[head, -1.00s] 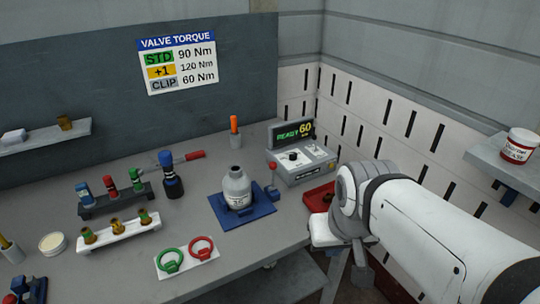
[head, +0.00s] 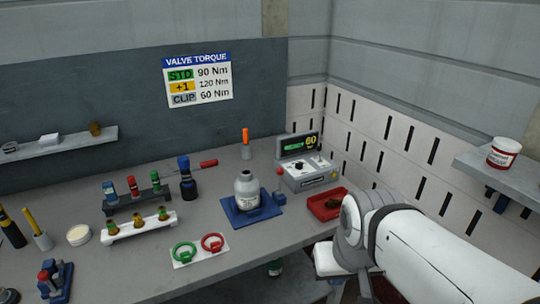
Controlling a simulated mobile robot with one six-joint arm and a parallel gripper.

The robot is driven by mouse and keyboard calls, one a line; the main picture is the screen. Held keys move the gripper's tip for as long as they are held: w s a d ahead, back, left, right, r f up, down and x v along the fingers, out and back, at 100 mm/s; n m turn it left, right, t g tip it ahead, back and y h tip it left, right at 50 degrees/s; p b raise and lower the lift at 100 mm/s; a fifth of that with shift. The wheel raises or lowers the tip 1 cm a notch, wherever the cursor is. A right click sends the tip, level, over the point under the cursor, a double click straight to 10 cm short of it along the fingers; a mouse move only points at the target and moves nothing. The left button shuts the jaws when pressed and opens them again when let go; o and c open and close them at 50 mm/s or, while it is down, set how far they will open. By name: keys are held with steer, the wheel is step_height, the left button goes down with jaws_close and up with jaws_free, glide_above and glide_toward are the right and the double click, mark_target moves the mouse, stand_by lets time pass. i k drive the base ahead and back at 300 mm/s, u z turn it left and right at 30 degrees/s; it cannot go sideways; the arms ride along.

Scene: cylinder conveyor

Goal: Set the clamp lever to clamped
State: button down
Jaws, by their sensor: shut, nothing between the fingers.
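A grey cylinder (head: 247,190) with a narrow neck stands upright in a blue clamp base (head: 240,217) on the bench. The clamp lever (head: 280,172) has a red ball knob and stands up at the right side of that base. Its exact setting is too small to tell. My arm reaches in from the lower right, with its wrist right of the bench front edge and well apart from the lever. The fingers of my gripper do not show.
A grey control box (head: 308,176) with a lit display stands behind the lever. A red tray (head: 322,213) lies between base and arm. A green ring (head: 184,252) and a red ring (head: 212,243) lie in front. Racks (head: 155,228) with fittings stand left.

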mark_target(280, 171)
steer(key=u, duration=0.15)
steer(key=i, duration=1)
